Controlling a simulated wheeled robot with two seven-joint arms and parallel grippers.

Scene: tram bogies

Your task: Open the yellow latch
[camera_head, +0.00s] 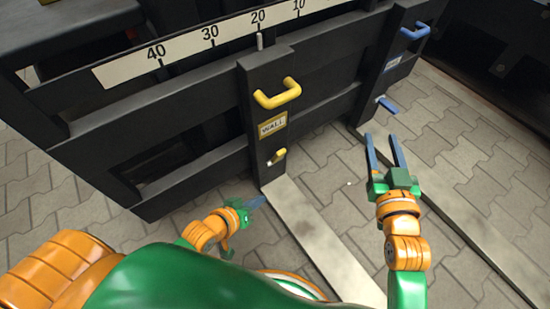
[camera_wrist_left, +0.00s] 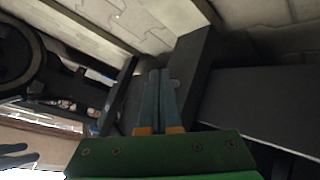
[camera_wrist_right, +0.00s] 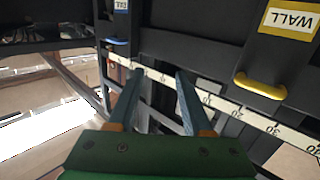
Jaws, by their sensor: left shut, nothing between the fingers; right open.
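The small yellow latch (camera_head: 279,156) sticks out low on the dark fork carriage upright (camera_head: 264,142), under the "WALL" label (camera_head: 272,125). A larger yellow handle (camera_head: 277,94) is above the label; it also shows in the right wrist view (camera_wrist_right: 260,87). My left gripper (camera_head: 262,200) is shut and empty, below and a little left of the latch, apart from it in the picture. Its closed fingers (camera_wrist_left: 160,75) show in the left wrist view, where I cannot make out the latch. My right gripper (camera_head: 383,137) is open and empty, well right of the latch.
A blue handle (camera_head: 415,31) and a small blue latch (camera_head: 387,104) are on the second upright at the right. A metal fork (camera_head: 310,232) extends forward below the yellow latch, with another (camera_head: 470,231) further right. A numbered scale (camera_head: 185,47) runs along the top bar.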

